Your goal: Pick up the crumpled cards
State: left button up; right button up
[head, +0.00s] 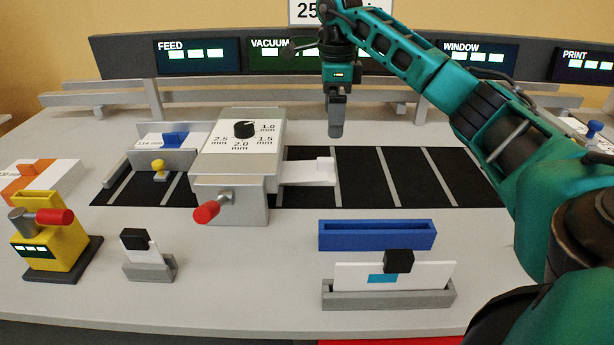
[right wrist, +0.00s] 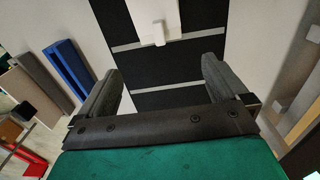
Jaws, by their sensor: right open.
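No card is clearly seen to be crumpled. A flat white piece (head: 308,174) with a small raised white tab sticks out of the right side of the grey box machine (head: 237,150), over the black belt. What is inside the machine is hidden. In the right wrist view the white piece (right wrist: 158,14) lies at the top, beyond my fingertips. My right gripper (head: 336,132) hangs pointing down above the far side of the belt, to the right of the machine. In the right wrist view its fingers (right wrist: 160,82) are apart with nothing between them. My left gripper is not in view.
The black belt (head: 408,178) has grey cross strips. A blue tray (head: 377,235) and a grey holder (head: 390,299) with a white card stand front right. A red-handled knob (head: 206,211) juts from the machine. A yellow device (head: 50,245) stands left. Screens line the back.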

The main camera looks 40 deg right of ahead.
send_over(328, 159)
jog(key=f, duration=0.4)
jog(key=f+b, duration=0.1)
jog(key=f, duration=0.1)
jog(key=shift+s+d+f, duration=0.15)
jog(key=shift+s+d, duration=0.05)
jog(key=shift+s, duration=0.1)
jog(key=shift+w+a+f+b, duration=0.15)
jog(key=shift+f+b, duration=0.1)
jog(key=shift+f, duration=1.3)
jog(key=shift+w+f+b, duration=0.15)
jog(key=shift+f+b, duration=0.05)
jog(key=shift+f, duration=1.35)
jog(key=shift+r, duration=0.1)
jog(key=c, duration=0.9)
jog(key=shift+o, duration=0.2)
